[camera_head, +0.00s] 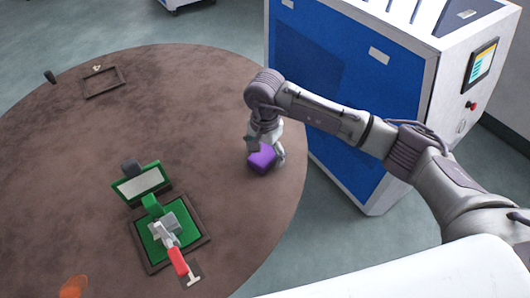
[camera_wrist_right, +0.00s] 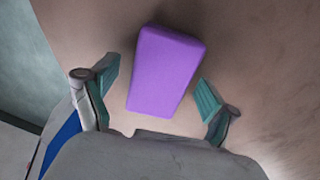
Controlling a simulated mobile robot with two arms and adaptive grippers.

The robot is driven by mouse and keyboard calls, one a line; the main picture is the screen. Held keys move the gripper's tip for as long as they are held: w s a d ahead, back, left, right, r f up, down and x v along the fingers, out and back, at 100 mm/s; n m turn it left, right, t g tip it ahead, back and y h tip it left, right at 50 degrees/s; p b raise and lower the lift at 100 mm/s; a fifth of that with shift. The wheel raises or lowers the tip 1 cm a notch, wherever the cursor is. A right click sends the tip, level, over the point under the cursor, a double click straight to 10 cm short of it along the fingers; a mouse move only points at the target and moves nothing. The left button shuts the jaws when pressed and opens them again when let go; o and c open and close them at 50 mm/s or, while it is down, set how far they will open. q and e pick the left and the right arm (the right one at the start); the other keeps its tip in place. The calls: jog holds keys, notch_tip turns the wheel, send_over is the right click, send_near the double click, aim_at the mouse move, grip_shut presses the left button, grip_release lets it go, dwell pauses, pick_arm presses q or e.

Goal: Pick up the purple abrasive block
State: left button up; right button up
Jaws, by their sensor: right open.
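The purple abrasive block (camera_head: 262,160) lies on the brown round table (camera_head: 90,140), close to its right edge. In the right wrist view the block (camera_wrist_right: 166,70) is a plain purple slab, slightly tilted in the picture, and its whole top shows. My right gripper (camera_head: 265,150) is over the block in the head view and covers part of it. In the wrist view the right gripper (camera_wrist_right: 155,97) is open, with one green-padded finger on each side of the block's near part. Gaps show between both pads and the block. My left gripper is in neither view.
A green fixture (camera_head: 148,238) with a red-handled clamp (camera_head: 178,262) stands at the table's front. A dark frame (camera_head: 103,83) lies at the back left. An orange item (camera_head: 73,287) is at the front edge. The blue and white machine (camera_head: 340,110) stands close behind my right arm.

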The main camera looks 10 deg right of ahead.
aim_at(265, 152)
jog(key=c, duration=1.3)
jog(key=shift+o, duration=0.2)
jog(key=shift+r, duration=0.1)
jog(key=shift+r+b, duration=0.45)
jog(key=shift+r, duration=0.05)
notch_tip(265, 152, up, 3)
jog(key=shift+f+b, duration=0.2)
jog(key=shift+b, duration=0.65)
jog(key=s+d+r+b, duration=0.3)
jog(key=s+d+r, duration=0.4)
jog(key=s, duration=0.2)
jog(key=shift+d+r+b, duration=0.15)
jog(key=shift+d+b, duration=0.15)
jog(key=shift+b, duration=0.05)
